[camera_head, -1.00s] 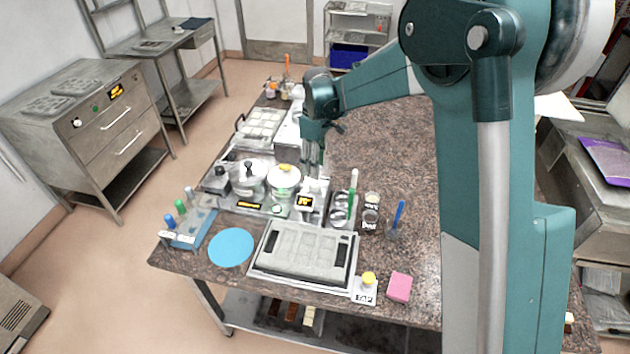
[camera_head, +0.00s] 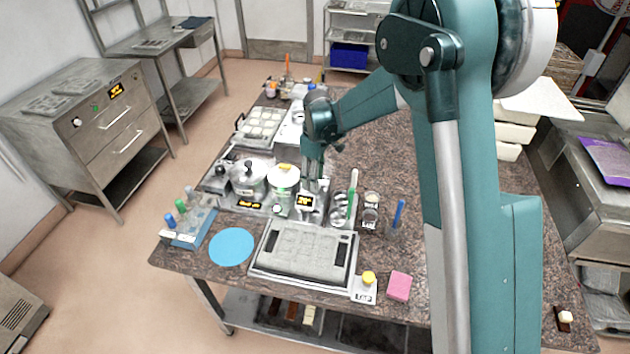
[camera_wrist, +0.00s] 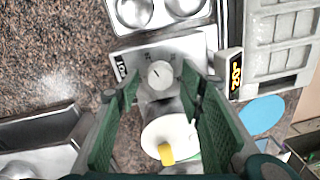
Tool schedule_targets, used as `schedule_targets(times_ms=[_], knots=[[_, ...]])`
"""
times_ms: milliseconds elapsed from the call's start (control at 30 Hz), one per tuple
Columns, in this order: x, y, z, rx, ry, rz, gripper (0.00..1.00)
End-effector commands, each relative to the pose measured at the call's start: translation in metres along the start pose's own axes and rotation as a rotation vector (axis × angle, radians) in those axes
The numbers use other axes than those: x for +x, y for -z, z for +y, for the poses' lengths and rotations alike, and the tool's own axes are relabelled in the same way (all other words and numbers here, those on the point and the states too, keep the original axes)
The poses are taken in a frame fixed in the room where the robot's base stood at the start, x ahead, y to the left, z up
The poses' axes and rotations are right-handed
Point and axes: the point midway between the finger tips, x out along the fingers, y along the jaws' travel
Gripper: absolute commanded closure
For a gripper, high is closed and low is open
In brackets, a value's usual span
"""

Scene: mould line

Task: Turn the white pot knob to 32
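The white round knob (camera_wrist: 160,75) with a dark pointer mark sits on a metal panel in the wrist view. My gripper (camera_wrist: 161,80) is open, its green fingers on either side of the knob; contact cannot be told. In the head view my gripper (camera_head: 313,184) points down behind the small display and hides the knob. The display with orange digits (camera_head: 305,201) also shows tilted in the wrist view (camera_wrist: 236,73); its number is not clearly readable. The white pot with a yellow lid handle (camera_head: 284,178) stands just left of my gripper; its lid shows in the wrist view (camera_wrist: 168,136).
A steel pot (camera_head: 247,178) stands left of the white pot. Metal cups (camera_head: 341,208) are close to the right of my gripper. A grey mould tray (camera_head: 303,256) lies in front, with a blue disc (camera_head: 231,247) beside it. Countertop (camera_head: 385,150) is clear behind right.

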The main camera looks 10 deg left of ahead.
Motion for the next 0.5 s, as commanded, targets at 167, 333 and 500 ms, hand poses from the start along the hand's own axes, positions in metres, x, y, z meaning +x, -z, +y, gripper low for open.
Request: schedule_targets(times_ms=[167,333,500], knots=[[0.0089,-0.0001,-0.0002,0.0,0.0,0.0,0.62],[0.01,-0.0002,-0.0002,0.0,0.0,0.0,0.62],[0.0098,-0.0002,-0.0002,0.0,0.0,0.0,0.67]])
